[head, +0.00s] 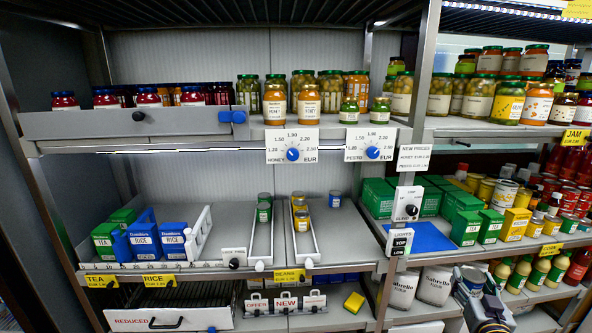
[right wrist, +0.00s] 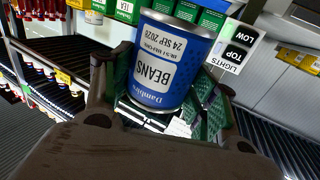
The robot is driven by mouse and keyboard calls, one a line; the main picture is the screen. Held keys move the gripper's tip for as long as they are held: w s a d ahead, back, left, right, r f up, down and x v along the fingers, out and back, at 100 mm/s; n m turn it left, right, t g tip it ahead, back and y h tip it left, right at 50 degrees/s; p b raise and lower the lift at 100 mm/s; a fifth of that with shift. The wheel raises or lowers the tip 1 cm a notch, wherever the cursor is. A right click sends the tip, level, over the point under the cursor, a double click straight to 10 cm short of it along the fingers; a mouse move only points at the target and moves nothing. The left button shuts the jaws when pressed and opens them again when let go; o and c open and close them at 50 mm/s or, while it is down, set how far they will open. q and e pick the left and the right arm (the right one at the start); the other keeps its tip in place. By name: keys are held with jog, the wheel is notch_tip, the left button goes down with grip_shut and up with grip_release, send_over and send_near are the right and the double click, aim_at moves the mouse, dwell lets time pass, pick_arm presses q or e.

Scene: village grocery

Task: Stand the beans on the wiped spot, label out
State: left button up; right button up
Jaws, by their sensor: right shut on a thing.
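The beans can (right wrist: 160,62) is blue with a white label reading BEANS and a date, upside down in the right wrist view. My right gripper (head: 480,292) is shut on it, a finger on each side, at the lower right of the head view. Another blue can (head: 335,199) stands at the back of the middle shelf, right of the lanes. A yellow BEANS tag (head: 289,275) hangs on that shelf's edge. I cannot make out a wiped spot. My left gripper is not in view.
A flat blue sheet (head: 427,237) lies beside green boxes (head: 465,228). A LIGHTS switch panel (head: 403,222) is on the post.

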jog(key=w+a+n+y, duration=0.2)
jog(key=a+n+y, duration=0.5)
jog(key=a, duration=3.2)
jog(key=y, duration=0.3)
jog(key=shift+a+f+y, duration=0.15)
jog(key=shift+a+y, duration=0.2)
jog(key=shift+y, duration=0.05)
jog(key=shift+a, duration=0.15)
